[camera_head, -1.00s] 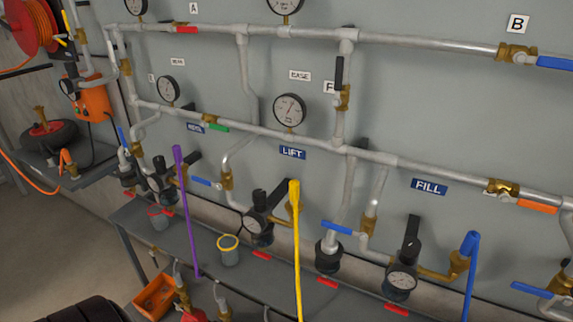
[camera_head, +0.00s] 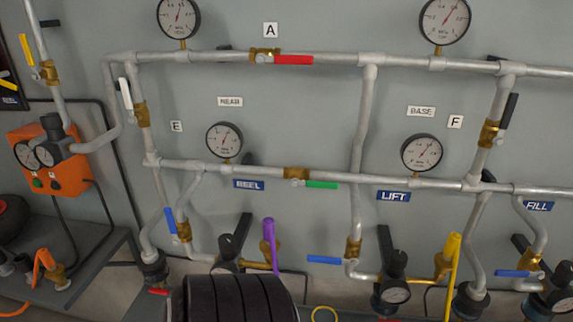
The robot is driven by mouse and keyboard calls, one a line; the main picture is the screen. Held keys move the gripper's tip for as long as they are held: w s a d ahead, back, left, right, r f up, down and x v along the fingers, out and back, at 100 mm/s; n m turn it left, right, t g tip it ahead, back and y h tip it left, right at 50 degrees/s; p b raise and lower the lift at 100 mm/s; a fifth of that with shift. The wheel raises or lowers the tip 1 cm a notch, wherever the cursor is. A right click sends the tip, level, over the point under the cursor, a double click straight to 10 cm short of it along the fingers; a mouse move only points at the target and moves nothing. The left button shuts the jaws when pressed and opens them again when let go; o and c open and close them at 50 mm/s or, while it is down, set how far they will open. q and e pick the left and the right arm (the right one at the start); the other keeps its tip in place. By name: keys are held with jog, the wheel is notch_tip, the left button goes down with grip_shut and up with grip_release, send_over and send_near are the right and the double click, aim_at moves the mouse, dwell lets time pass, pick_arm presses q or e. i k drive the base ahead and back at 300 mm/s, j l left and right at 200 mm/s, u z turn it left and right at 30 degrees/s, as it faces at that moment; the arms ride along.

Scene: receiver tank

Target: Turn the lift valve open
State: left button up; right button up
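The blue LIFT label (camera_head: 394,196) is on the grey wall panel, below the lower horizontal pipe. Left of and below it, a brass valve (camera_head: 353,248) sits on a vertical branch pipe. Its blue handle (camera_head: 325,260) points left, across the pipe. At the foot of this branch is a black fitting with a small gauge (camera_head: 396,294). To its right is a brass valve (camera_head: 443,264) with a long yellow lever (camera_head: 453,268) standing nearly upright. The frames do not show which of these is the lift valve. Neither of my grippers is in view.
A black ribbed round thing (camera_head: 238,300) stands at the bottom, left of centre. The REEL branch has a blue handle (camera_head: 170,221) and a purple lever (camera_head: 269,243). A green handle (camera_head: 322,185) and a red handle (camera_head: 294,60) lie along the horizontal pipes. An orange box (camera_head: 52,176) is left.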

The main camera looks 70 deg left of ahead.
aim_at(353, 263)
jog(key=k+j, duration=0.45)
jog(key=k+j+z, duration=0.1)
jog(key=k+j, duration=0.4)
jog(key=k, duration=0.15)
jog(key=k+j, duration=0.4)
jog(key=k, duration=0.15)
